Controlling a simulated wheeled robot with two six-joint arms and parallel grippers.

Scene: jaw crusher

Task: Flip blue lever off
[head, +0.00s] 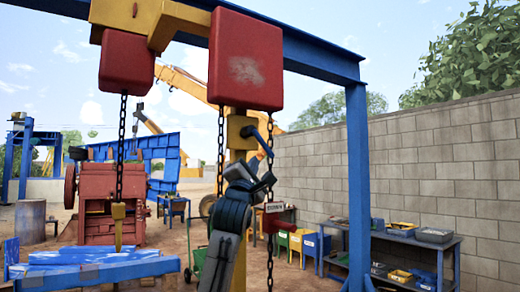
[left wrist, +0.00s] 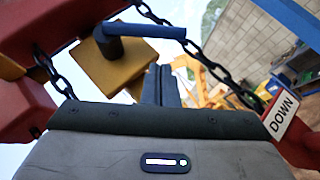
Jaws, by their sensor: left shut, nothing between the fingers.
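The blue lever (head: 260,143) sits on a yellow box (head: 237,132) below the large red block. In the head view it slants down to the right from its pivot. In the left wrist view the blue lever (left wrist: 152,30) extends right from a dark round hub on the yellow box (left wrist: 120,70). My left gripper (head: 243,168) is raised just below the lever, fingers shut and empty. Its fingers (left wrist: 160,82) point up toward the lever in the wrist view, with a gap seen between them and the lever. My right gripper is not in view.
A hanging chain (head: 270,200) runs close beside my left gripper. A red handle with a DOWN label (left wrist: 282,114) is at right. Two red blocks (head: 245,60) hang from the blue gantry (head: 357,180). A blue workbench (head: 405,250) stands by the wall.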

